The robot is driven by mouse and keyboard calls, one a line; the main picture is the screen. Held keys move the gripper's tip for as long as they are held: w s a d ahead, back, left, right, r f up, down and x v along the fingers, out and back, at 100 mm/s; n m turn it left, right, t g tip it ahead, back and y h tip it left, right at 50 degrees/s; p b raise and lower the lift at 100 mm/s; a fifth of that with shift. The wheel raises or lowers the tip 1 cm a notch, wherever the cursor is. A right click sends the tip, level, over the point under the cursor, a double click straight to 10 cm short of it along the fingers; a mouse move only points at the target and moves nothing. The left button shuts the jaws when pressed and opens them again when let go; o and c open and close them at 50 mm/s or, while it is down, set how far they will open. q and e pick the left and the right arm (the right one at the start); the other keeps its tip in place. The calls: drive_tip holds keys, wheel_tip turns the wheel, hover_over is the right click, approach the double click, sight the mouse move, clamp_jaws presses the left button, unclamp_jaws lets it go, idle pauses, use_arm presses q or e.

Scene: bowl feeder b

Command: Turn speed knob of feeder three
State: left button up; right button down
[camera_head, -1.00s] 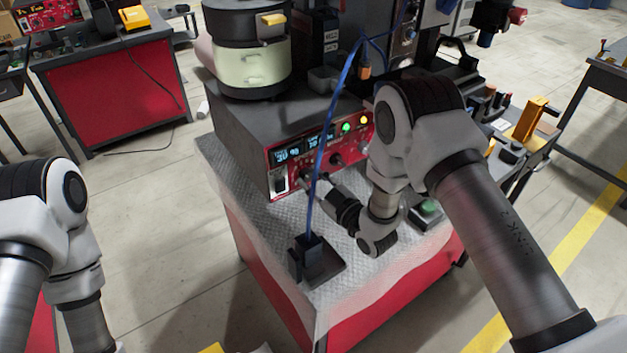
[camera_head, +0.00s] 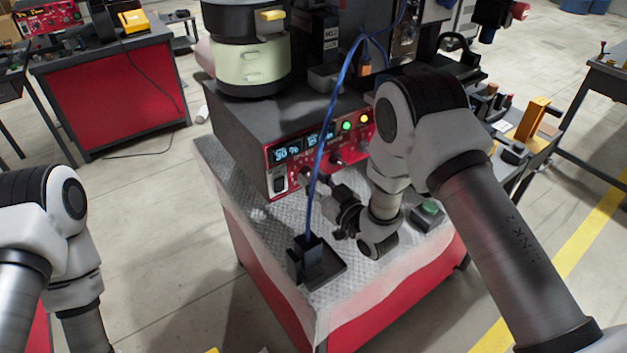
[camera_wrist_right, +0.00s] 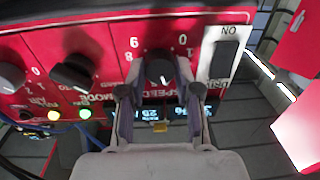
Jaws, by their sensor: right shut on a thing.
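The feeder's red control panel (camera_head: 291,150) faces the front of the table, with lit displays, a green lamp and a yellow lamp. My right gripper (camera_head: 314,182) reaches its lower left part, partly behind a blue cable. In the right wrist view the panel looks upside down, and the dark speed knob (camera_wrist_right: 160,68) with its pale pointer sits between the fingertips of my right gripper (camera_wrist_right: 158,92), which is shut on it. The word SPEED is partly covered by the fingers. My left arm shows at the left edge, its gripper out of frame.
The blue cable (camera_head: 323,140) rises from a black holder (camera_head: 314,262) beside my right gripper. A green button box (camera_head: 428,214) stands on the table to the right. The ON rocker switch (camera_wrist_right: 226,58) and the MODE knob (camera_wrist_right: 74,72) flank the speed knob.

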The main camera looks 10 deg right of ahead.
drive_tip(key=shift+r, duration=0.1)
drive_tip(key=c, duration=1.2)
unclamp_jaws()
drive_tip(key=o, duration=0.4)
drive_tip(key=shift+w, duration=0.1)
drive_tip(key=shift+w+a, duration=0.1)
drive_tip(key=v, duration=1.2)
